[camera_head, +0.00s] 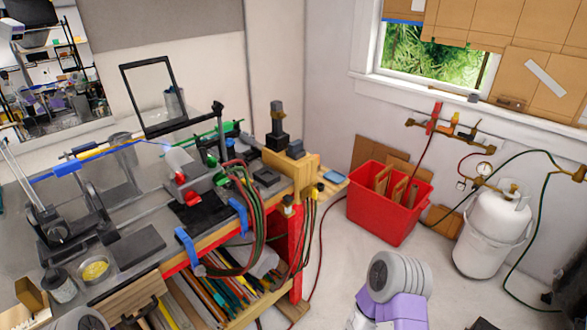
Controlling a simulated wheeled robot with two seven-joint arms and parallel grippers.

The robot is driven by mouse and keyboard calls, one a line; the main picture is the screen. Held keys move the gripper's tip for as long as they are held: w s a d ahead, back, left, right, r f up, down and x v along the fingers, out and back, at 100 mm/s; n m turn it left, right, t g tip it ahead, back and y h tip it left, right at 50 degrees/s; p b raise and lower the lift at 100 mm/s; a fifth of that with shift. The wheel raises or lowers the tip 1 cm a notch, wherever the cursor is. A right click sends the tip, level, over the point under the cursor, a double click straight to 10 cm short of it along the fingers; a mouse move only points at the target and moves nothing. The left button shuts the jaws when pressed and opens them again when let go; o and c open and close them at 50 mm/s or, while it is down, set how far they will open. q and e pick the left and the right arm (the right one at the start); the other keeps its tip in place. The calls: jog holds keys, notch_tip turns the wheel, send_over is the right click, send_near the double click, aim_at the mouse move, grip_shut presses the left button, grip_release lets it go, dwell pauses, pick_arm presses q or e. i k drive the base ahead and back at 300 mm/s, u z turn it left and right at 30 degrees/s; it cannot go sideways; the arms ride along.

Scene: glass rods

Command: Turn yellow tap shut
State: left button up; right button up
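The yellow tap (455,118) sits on a short brass pipe (443,127) on the wall below the window. Its small handle stands up from the pipe; its exact angle is too small to tell. A red tap (434,113) is to its left on the same pipe, and a small orange-brown fitting is to its right. My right arm shows as grey and purple links at the bottom centre, well below the taps. Only a grey piece of my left arm shows at the bottom left. I see neither gripper.
A red bin (388,218) stands below the taps. A white gas tank (490,232) with a gauge and green hose stands to the right. A cluttered workbench (140,215) fills the left.

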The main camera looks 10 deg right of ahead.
aim_at(313, 192)
jog(key=k, duration=0.5)
jog(key=z, duration=1.5)
jog(key=i, duration=1.25)
jog(key=u, duration=1.9)
